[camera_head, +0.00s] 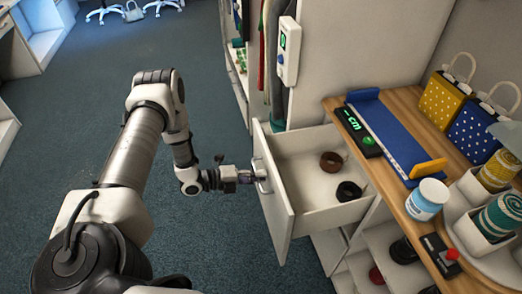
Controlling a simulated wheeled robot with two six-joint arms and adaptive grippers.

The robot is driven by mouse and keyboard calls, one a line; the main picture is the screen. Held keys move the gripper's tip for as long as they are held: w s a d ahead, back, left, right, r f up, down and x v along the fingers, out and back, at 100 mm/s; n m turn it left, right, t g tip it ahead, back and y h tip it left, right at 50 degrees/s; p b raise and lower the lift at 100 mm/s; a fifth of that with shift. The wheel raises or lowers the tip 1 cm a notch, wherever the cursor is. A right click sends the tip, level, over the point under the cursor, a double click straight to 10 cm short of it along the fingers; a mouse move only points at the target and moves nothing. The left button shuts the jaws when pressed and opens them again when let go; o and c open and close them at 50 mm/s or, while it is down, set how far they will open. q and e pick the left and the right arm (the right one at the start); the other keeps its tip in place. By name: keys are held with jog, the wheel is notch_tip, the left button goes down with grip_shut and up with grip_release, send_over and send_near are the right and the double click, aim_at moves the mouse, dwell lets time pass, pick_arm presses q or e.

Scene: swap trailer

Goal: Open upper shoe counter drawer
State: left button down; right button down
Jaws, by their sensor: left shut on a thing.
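The upper shoe counter drawer (274,187) stands pulled out from the counter, its white front facing left. A brown coiled item (331,162) and a black coiled item (348,191) lie inside it. My left gripper (259,176) is at the drawer's handle (261,174) on the front panel and is shut on it. The fingertips and handle are small and partly overlap. My right gripper is not in view.
The wooden counter top (396,110) holds a blue foot-measuring device (385,135), a white jar (427,199), gift bags (443,98) and a red-knobbed box (440,256). Open shelves (376,242) with dark items are below. The carpet (225,240) left of the drawer is clear.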

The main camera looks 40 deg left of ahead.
pick_arm(q)
jog(key=c, duration=1.5)
grip_release()
jog(key=v, duration=1.2)
jog(key=shift+f, duration=0.15)
